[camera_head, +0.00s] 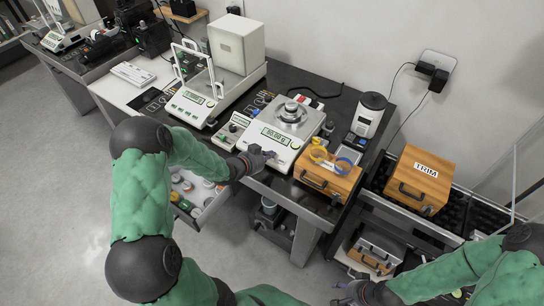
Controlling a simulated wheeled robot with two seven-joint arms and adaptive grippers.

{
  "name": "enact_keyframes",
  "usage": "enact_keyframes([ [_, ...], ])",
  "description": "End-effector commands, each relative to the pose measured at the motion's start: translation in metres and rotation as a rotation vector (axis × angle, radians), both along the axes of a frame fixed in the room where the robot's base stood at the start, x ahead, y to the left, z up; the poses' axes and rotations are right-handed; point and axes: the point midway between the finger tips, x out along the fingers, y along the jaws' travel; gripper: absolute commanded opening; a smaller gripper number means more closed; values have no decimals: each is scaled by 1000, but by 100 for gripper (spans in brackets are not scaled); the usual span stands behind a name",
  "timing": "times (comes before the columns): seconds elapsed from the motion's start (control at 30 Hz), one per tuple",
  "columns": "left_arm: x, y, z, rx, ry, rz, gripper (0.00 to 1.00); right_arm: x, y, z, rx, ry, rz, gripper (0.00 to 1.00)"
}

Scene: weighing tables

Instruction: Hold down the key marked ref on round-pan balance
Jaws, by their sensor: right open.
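The round-pan balance (301,131) is a white unit on the dark table, with a lit green display (273,135) whose reading is too small to read surely. A metal weight (291,108) sits on its round pan. My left gripper (264,156) is at the balance's front edge, where the keys are. Its fingertips cover part of that edge, so I cannot tell which key it is at, whether it touches one, or whether the fingers are shut. The key marking ref is not legible. My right gripper (345,290) is open, low at the bottom of the view, away from the balance.
A wooden case (327,180) with yellow and blue rings on it stands just right of the balance. A second balance (195,108) with a frame stands left. A small keyed box (231,128) lies between them. An open drawer (206,203) with jars is below my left forearm.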

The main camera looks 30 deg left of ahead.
Motion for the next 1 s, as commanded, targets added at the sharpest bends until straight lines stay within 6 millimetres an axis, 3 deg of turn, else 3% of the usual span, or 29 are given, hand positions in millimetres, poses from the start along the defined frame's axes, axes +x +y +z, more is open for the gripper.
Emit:
enact_keyframes([
  [1.0, -5, 0, 15, 0, 0, 0, 0, 0, 0, 12, 0, 0, 0, 54],
])
